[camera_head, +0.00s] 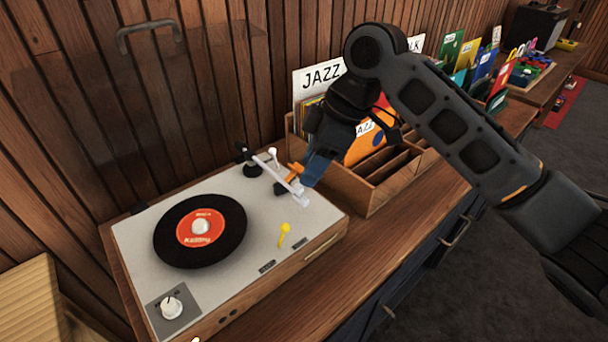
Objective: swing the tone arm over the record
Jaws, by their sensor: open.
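The turntable (150,262) sits on the wooden cabinet with a black record (168,240) with an orange label on its platter. The white tone arm (268,168) runs from its black pivot at the back right toward the front right, off to the right of the record. My gripper (288,180) is at the tone arm's front end, with its orange-tipped fingers close around or beside the headshell (297,197). The fingers are open. I cannot tell whether they touch the tone arm.
A wooden record crate (362,200) with a JAZZ divider (322,75) stands close behind and right of my gripper. A yellow lever (284,232) and a white knob (172,308) are on the turntable top. A clear raised lid with a handle (150,30) is behind it.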

